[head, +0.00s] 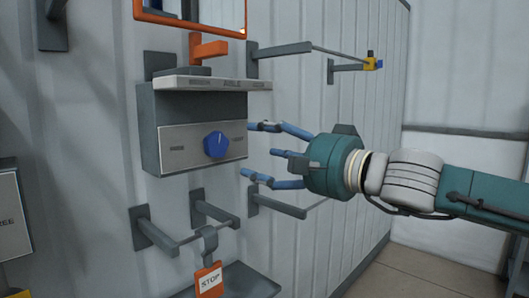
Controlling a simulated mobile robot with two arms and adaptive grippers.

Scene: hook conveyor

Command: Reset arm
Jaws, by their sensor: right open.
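My right gripper (262,153) is at the end of the teal and white arm that comes in from the right. Its blue fingers are spread open and empty, pointing left. They are close to the right side of a grey control box (160,133) on the wall. The box has a light front panel with a blue knob (216,145); the panel lettering is too small to read. I cannot tell whether the fingertips touch the box. My left gripper is not in view.
Hooks (283,206) stick out from the corrugated wall (300,88) below and above the box. An orange STOP tag (209,281) hangs from a lower bar. An orange-framed screen (200,10) is above. The floor (420,272) at lower right is clear.

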